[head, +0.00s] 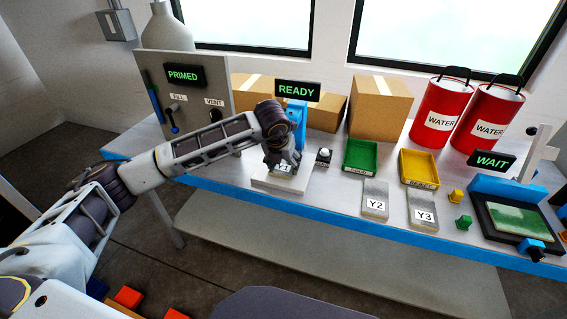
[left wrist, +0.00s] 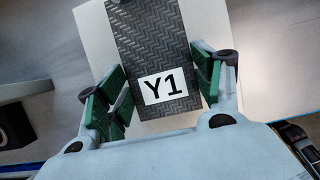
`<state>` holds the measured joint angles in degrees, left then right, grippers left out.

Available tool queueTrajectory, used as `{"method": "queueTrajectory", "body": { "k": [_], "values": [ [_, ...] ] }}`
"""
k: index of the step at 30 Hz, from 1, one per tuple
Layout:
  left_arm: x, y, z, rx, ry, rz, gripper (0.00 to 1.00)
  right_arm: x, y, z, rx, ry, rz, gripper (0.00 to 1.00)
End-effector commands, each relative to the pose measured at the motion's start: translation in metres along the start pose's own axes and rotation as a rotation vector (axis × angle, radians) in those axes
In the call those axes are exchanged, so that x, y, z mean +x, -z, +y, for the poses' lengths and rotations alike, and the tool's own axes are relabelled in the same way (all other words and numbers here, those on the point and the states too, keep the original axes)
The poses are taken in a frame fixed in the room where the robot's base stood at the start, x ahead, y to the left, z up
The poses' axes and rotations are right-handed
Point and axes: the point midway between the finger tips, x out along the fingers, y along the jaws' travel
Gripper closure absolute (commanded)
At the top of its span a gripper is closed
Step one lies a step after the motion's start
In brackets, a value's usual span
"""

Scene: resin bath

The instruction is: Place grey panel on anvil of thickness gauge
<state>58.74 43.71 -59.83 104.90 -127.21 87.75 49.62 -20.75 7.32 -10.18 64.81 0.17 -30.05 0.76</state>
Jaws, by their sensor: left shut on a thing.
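A grey woven-textured panel labelled Y1 (left wrist: 160,52) sits between the green finger pads of my left gripper (left wrist: 158,92), which is shut on it. In the head view the left gripper (head: 281,160) is at the thickness gauge (head: 297,112), a blue device with a READY sign. The Y1 panel (head: 283,169) is above or on the gauge's pale base plate (head: 270,181); I cannot tell if it touches. My gripper and arm partly hide the gauge and panel. My right gripper is not in view.
Panels Y2 (head: 375,203) and Y3 (head: 422,212) lie to the right on the bench. Behind them are a green tray (head: 346,168) and a yellow tray (head: 405,181). A small button box (head: 323,158) stands close beside the gauge. A PRIMED unit (head: 220,75) stands at left.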

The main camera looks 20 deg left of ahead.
Motion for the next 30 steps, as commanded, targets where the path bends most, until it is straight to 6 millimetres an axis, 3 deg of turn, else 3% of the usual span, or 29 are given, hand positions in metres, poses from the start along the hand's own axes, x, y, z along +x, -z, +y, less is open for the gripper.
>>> {"method": "queueTrajectory", "body": {
  "k": [5,6,10,20,30],
  "values": [
    [0.001,0.000,0.000,0.000,0.000,-0.001,0.63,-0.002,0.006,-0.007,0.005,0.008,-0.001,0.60],
    [0.001,0.000,0.000,0.000,0.000,0.000,0.28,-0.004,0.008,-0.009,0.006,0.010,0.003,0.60],
    [0.001,0.000,0.000,0.000,0.000,0.000,0.12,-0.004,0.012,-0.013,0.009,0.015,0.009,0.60],
    [0.001,0.000,0.000,0.000,0.000,0.000,0.12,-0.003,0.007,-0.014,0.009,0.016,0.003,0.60],
    [-0.006,-0.001,0.000,0.000,0.001,-0.002,0.12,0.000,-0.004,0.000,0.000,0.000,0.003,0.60]
  ]
}}
